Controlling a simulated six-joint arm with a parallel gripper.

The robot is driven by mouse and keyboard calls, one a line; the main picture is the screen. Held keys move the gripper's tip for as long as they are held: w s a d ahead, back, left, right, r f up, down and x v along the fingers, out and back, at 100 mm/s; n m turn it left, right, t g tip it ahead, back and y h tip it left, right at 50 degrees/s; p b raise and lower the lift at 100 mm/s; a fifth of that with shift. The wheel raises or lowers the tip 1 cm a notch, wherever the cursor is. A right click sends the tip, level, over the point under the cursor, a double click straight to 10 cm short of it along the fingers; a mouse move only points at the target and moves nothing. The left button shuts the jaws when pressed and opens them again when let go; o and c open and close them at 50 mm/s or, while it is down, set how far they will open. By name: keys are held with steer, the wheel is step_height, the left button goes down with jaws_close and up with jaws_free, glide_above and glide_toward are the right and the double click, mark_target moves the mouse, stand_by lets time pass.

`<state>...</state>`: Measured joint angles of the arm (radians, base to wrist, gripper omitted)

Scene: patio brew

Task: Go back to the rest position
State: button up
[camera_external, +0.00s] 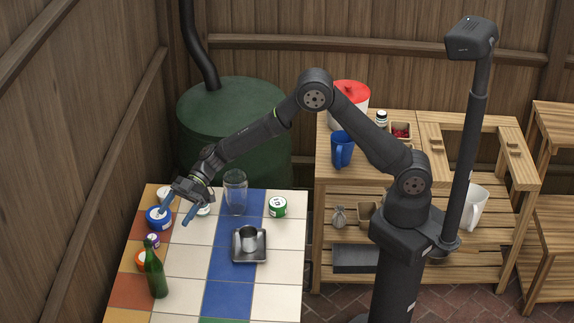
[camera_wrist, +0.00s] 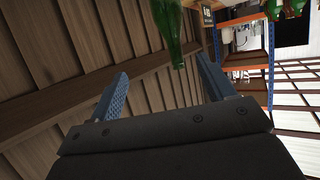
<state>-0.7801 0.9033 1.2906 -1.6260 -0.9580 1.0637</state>
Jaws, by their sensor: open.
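My gripper (camera_external: 180,204) is at the upper left of the tiled table (camera_external: 187,262) in the external view, above or beside a blue-rimmed tin. Its two blue fingers are spread. In the wrist view my gripper (camera_wrist: 160,92) is open, with nothing between its fingers. The wrist view looks toward wooden fence boards (camera_wrist: 60,55), with a green bottle (camera_wrist: 170,30) beyond the fingers.
A wooden bench (camera_external: 340,187) bears a blue mug (camera_external: 342,150). The left fence is close.

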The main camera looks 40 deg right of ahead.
steer(key=s+d+m+t, duration=0.1)
steer(key=d+t, duration=0.1)
steer(key=d, duration=0.6)
steer(key=s+a+f, duration=0.6)
steer(key=a+f, duration=0.1)
steer(key=a, duration=0.3)
steer(key=shift+f, duration=0.3)
